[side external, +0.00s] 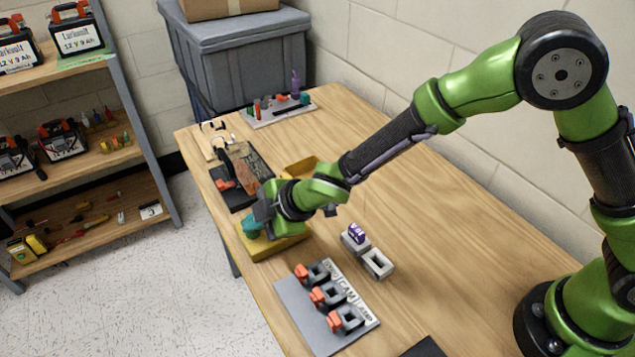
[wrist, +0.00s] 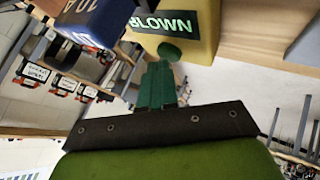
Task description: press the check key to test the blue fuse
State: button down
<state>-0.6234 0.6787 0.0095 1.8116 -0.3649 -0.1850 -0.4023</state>
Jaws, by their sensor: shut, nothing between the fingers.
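The yellow tester (side external: 270,247) sits near the table's left edge in the side view, partly covered by my wrist. In the wrist view the tester (wrist: 205,55) has a dark display (wrist: 165,18) reading BLOWN in light green letters. A round green key (wrist: 170,50) is on it below the display. The blue fuse (wrist: 95,20), marked 10 A, shows at the upper left of the wrist view; I cannot make it out in the side view. My gripper (wrist: 158,68) is shut and empty, its green fingertips right by the key. I cannot tell whether they touch it.
A purple fuse (side external: 356,233) stands in a grey holder beside an empty grey holder (side external: 378,263). A grey panel (side external: 305,322) with orange-levered switches is at the front. The table's right side is clear.

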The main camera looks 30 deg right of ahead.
aim_at(257, 233)
jog(key=shift+f, duration=0.15)
dwell(0.3)
jog(key=shift+r, duration=0.95)
jog(key=shift+r, duration=2.55)
